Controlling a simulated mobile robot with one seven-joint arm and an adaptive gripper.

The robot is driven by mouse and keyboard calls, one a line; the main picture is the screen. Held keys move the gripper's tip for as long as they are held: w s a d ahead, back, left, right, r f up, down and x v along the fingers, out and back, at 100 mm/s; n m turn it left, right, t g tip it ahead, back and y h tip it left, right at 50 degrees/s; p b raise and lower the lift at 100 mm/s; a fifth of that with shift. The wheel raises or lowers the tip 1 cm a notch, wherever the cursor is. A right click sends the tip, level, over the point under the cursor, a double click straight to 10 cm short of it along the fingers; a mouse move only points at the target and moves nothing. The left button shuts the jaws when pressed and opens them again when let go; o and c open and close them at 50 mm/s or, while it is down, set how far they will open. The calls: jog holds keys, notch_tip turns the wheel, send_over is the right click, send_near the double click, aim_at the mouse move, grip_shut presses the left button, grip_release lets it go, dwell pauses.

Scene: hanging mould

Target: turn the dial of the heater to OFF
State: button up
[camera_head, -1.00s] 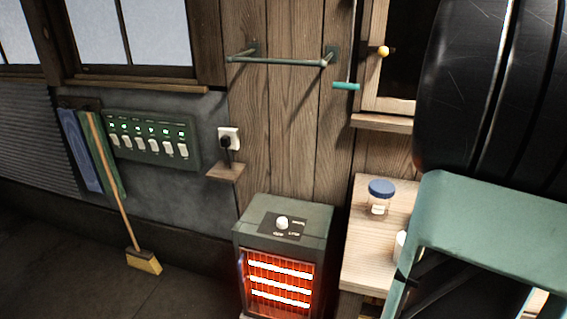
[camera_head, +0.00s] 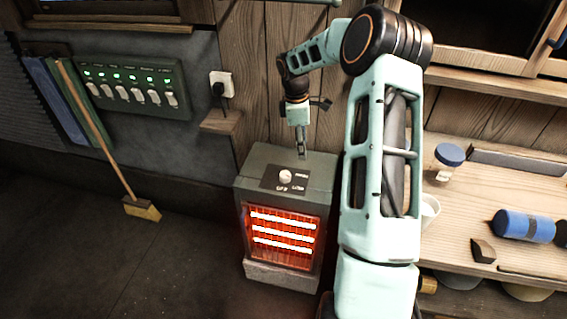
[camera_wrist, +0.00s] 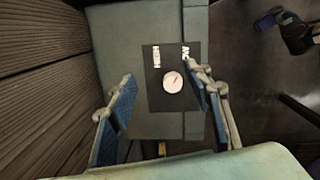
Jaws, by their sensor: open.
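The heater (camera_head: 262,188) is a grey-green box on the floor against the wall, with its front bars glowing orange. Its white round dial (camera_head: 286,176) sits on a dark label plate on top; in the wrist view the dial (camera_wrist: 172,82) shows a red pointer mark slanting to the upper right. Printed words surround it; the head view shows OFF at the plate's front edge. My gripper (camera_head: 302,153) is above the heater top, behind the dial in the head view. In the wrist view my gripper (camera_wrist: 160,84) is open, its fingers either side of the dial, apparently empty.
A switch panel (camera_head: 133,88) and a broom (camera_head: 100,135) are at left. The floor before the heater is clear.

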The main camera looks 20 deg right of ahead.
jog(key=y, duration=0.1)
send_over(285, 174)
jog(key=f, duration=0.1)
jog(key=shift+n, duration=0.4)
notch_tip(285, 174, down, 11)
jog(key=shift+f+p, duration=0.1)
jog(key=shift+p, duration=0.35)
jog(key=shift+c, duration=0.5)
jog(key=c, duration=1)
